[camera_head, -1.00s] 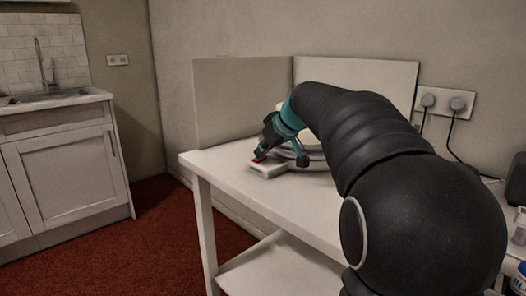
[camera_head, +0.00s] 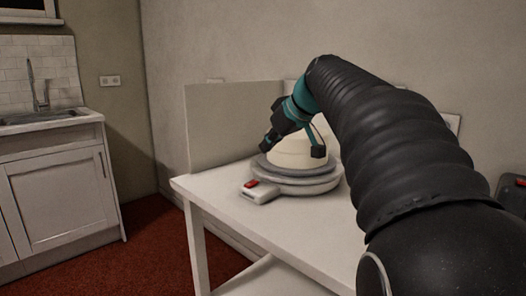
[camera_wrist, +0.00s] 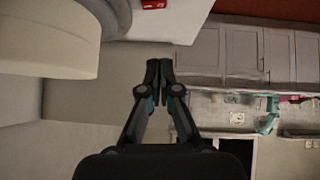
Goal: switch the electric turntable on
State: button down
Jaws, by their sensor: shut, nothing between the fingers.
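The electric turntable (camera_head: 300,187) stands on the white table with a pale round cake (camera_head: 297,153) on top. Its control box (camera_head: 262,195) juts out at the front left and bears a red switch (camera_head: 251,183). The red switch also shows at the top edge of the wrist view (camera_wrist: 153,4), and the cake fills the upper left there (camera_wrist: 45,35). My gripper (camera_head: 267,148) is shut and empty, above and behind the control box, apart from the switch. Its closed fingertips show in the wrist view (camera_wrist: 159,65). Whether the plate is turning cannot be told.
The white table (camera_head: 225,205) has free room left of the turntable. A grey panel (camera_head: 230,125) stands upright along its back. A kitchen counter with a sink (camera_head: 45,116) is at the left. My arm hides the table's right part.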

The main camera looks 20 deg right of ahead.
jog(key=shift+s+r, duration=0.1)
dwell(0.3)
jog(key=s+a+f+m+g+h, duration=0.1)
jog(key=s+a+f, duration=0.3)
jog(key=s+f, duration=0.9)
jog(key=s+a+f+m+g+h, duration=0.1)
jog(key=s+a+f+m, duration=0.3)
jog(key=s+f, duration=0.9)
jog(key=shift+s+a+g+h, duration=0.4)
jog(key=shift+s+a+h, duration=0.15)
jog(key=shift+s, duration=0.45)
jog(key=shift+d+m, duration=0.1)
jog(key=shift+m, duration=0.2)
